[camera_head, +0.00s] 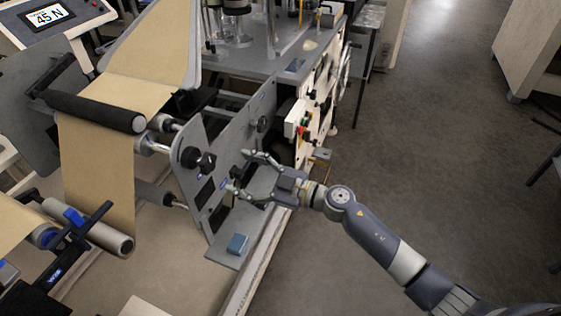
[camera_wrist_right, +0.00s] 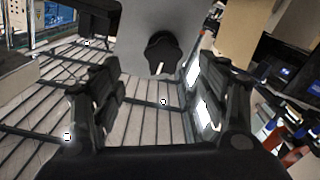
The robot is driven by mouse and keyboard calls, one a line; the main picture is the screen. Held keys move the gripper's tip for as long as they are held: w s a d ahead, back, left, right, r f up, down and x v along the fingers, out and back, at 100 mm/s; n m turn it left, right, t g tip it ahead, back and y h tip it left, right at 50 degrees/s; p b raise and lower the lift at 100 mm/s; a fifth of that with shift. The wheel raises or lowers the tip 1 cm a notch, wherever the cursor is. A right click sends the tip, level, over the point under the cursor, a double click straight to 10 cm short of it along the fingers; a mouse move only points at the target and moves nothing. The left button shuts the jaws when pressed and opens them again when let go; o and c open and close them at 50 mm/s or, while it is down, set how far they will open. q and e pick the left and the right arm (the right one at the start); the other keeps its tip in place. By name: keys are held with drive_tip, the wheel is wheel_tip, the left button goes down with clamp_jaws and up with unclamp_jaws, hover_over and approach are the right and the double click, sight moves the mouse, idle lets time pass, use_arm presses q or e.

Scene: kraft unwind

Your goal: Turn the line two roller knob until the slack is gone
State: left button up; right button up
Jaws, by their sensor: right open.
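Tan kraft web (camera_head: 95,170) runs over a black roller (camera_head: 97,112) and hangs in a loop beside the grey side plate (camera_head: 232,128). Black lobed knobs (camera_head: 205,163) stick out of that plate, and another dark knob (camera_head: 263,124) sits further back. I cannot read which one is line two. My right gripper (camera_head: 238,172) is open and empty, its fingers pointing at the plate. In the right wrist view, a black lobed knob (camera_wrist_right: 164,53) with a white mark lies ahead between the open fingers (camera_wrist_right: 155,90), apart from them. My left gripper is not in view.
A display reading 45 N (camera_head: 48,16) stands at the upper left. A small blue-grey block (camera_head: 237,244) sits on the plate's lower ledge. Machine panels with buttons (camera_head: 305,128) stand behind the gripper.

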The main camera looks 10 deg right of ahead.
sight(211, 164)
drive_tip(key=x, duration=0.1)
drive_tip(key=b+x, duration=0.1)
drive_tip(key=x, duration=0.2)
drive_tip(key=shift+s+a+r, duration=0.25)
drive_tip(key=shift+a, duration=0.2)
drive_tip(key=x, duration=0.4)
drive_tip(key=shift+w+r, duration=0.1)
drive_tip(key=shift+w, duration=0.1)
drive_tip(key=shift+w+a, duration=0.2)
drive_tip(key=shift+a, duration=0.05)
drive_tip(key=shift+w+a, duration=0.2)
drive_tip(key=shift+a, duration=0.1)
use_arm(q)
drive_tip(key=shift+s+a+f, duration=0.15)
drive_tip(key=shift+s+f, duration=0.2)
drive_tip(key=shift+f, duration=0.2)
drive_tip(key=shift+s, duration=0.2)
use_arm(e)
drive_tip(key=shift+c, duration=0.5)
